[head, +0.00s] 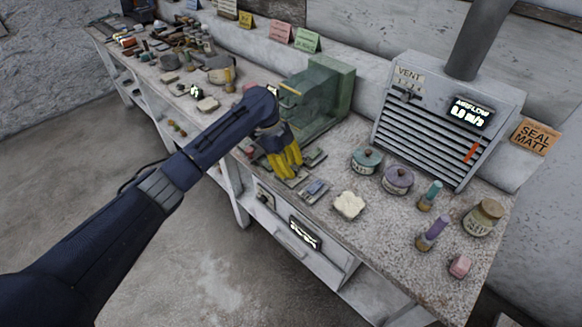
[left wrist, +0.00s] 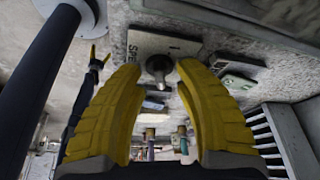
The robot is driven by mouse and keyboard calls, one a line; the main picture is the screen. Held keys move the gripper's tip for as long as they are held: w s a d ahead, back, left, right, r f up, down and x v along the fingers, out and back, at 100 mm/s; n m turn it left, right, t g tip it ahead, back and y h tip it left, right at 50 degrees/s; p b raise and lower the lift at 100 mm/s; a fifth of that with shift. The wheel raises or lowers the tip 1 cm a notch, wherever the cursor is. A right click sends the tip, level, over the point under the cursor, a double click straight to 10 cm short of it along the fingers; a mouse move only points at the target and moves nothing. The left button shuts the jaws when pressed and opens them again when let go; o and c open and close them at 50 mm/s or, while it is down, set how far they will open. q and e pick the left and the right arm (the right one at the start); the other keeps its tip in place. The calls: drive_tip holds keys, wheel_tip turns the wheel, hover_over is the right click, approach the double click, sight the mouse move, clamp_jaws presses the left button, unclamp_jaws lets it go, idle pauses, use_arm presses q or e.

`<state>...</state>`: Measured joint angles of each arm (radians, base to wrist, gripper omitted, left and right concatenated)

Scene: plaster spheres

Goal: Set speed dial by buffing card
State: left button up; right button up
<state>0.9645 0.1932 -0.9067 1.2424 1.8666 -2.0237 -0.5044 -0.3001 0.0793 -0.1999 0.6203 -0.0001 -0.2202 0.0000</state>
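My left gripper (head: 285,163) has yellow fingers and reaches down to the bench top in front of a green machine. In the left wrist view its fingertips (left wrist: 158,68) stand apart on either side of a grey dial knob (left wrist: 159,66). The knob sits on a pale plate (left wrist: 150,42) with partly hidden lettering beginning "SPE". A gap seems to show between knob and fingers; contact is unclear. My right gripper (left wrist: 99,57) shows small in the left wrist view, its yellow tips apart. Several wall cards include pink (head: 280,32) and green (head: 307,40) ones; I cannot read which is the buffing card.
The green machine (head: 325,95) stands behind the gripper. A lit display (head: 305,232) is on the bench front.

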use_arm(q)
drive_tip(key=shift+c, duration=0.2)
clamp_jaws()
drive_tip(key=shift+n, duration=0.3)
drive_tip(key=n+t, duration=0.1)
drive_tip(key=n, duration=0.2)
drive_tip(key=shift+a+t, duration=0.1)
drive_tip(key=shift+t, duration=0.2)
drive_tip(key=n+t, duration=0.1)
drive_tip(key=n, duration=0.2)
drive_tip(key=shift+s, duration=0.1)
drive_tip(key=n+t, duration=0.1)
drive_tip(key=n, duration=0.2)
drive_tip(key=shift+n, duration=0.4)
drive_tip(key=shift+n+t+y, duration=0.4)
drive_tip(key=shift+n+t, duration=0.3)
drive_tip(key=shift+n, duration=0.8)
drive_tip(key=shift+s+n, duration=0.1)
drive_tip(key=shift+n, duration=0.2)
